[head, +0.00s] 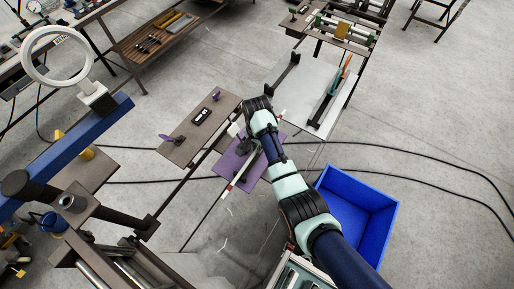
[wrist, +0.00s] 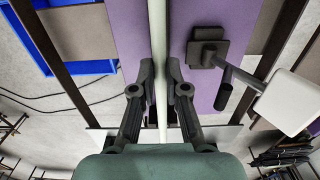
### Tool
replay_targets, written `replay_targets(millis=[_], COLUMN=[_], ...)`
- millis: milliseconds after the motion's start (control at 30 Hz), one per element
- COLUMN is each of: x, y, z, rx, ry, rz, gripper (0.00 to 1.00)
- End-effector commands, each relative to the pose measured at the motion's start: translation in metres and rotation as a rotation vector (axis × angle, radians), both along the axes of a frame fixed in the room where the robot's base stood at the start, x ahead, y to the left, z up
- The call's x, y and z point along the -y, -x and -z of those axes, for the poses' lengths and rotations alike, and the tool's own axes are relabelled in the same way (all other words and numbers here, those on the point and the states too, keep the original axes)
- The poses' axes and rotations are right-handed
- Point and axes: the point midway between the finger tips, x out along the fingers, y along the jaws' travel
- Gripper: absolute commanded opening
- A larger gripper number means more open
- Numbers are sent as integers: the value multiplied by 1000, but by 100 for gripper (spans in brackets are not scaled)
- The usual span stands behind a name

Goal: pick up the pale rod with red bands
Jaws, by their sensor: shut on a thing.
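The pale rod with red bands (head: 237,180) lies slanted over the purple plate (head: 227,164) in the head view. A red band shows near its lower left end, and my arm covers part of its middle. In the wrist view the rod (wrist: 158,35) runs upright through the picture between the two dark fingers. My gripper (wrist: 160,80) is shut on it, one finger on each side. The bands do not show there. I cannot tell whether the rod is clear of its supports.
Beside the rod a dark square pad (wrist: 207,53) with a handle and a white block (wrist: 288,102) stand close to my right finger. A blue bin (head: 357,215) is on the floor at the right. A brown plate (head: 200,128) lies to the left.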

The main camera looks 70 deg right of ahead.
Motion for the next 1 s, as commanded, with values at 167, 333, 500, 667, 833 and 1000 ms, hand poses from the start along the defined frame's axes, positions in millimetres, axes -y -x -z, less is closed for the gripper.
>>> replay_targets(millis=[167,333,500,667,833,1000], x=[1,1,0,0,0,0], y=[-1,-1,0,0,0,0], z=[-38,-99,-163,-185,-191,-189], rx=[3,5,-1,-1,-1,1], ry=[4,5,-1,-1,-1,0], rz=[0,0,0,0,0,2], gripper=[0,0,0,0,0,0])
